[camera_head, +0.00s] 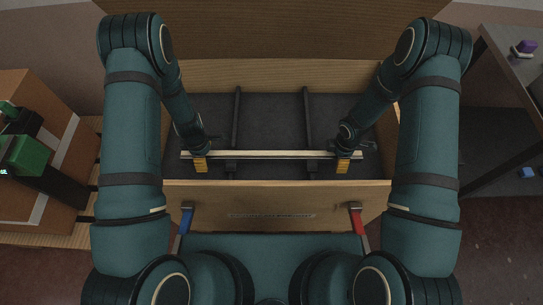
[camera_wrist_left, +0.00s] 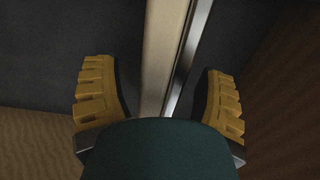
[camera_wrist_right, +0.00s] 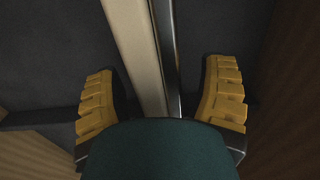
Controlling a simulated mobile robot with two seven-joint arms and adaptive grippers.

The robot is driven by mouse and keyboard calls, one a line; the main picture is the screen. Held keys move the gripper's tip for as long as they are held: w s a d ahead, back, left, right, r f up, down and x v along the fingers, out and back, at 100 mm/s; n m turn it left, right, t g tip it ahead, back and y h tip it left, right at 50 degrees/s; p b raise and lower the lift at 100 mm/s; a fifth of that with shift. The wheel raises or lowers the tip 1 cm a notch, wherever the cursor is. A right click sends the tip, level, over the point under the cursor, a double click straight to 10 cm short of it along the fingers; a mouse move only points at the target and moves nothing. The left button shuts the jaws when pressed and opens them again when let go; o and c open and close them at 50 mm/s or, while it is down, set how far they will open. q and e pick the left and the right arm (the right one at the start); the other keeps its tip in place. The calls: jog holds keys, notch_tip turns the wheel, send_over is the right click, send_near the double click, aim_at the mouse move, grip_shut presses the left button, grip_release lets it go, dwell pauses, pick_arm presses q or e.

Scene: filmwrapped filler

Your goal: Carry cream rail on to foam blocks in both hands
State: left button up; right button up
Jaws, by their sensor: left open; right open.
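The cream rail (camera_head: 270,154) lies crosswise in an open wooden crate, near its front wall. It shows as a pale strip with a shiny metal edge in the left wrist view (camera_wrist_left: 160,60) and the right wrist view (camera_wrist_right: 135,45). My left gripper (camera_head: 200,161) is open around the rail near its left end. My right gripper (camera_head: 343,161) is open around it near its right end. In both wrist views the yellow fingers stand apart on either side of the rail. Two dark strips, perhaps the foam blocks, run under the rail: left (camera_head: 236,115) and right (camera_head: 307,115). Their contact with it is unclear.
The crate's front wall (camera_head: 280,198) stands close before the rail, with blue (camera_head: 185,220) and red (camera_head: 356,222) pieces at it. A box with a green device (camera_head: 28,155) is at the left. A grey table (camera_head: 510,70) is at the right.

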pick_arm(q)
grip_shut()
pick_arm(e)
grip_shut()
pick_arm(q)
jog(key=shift+r, duration=0.2)
pick_arm(e)
jog(key=shift+r, duration=0.25)
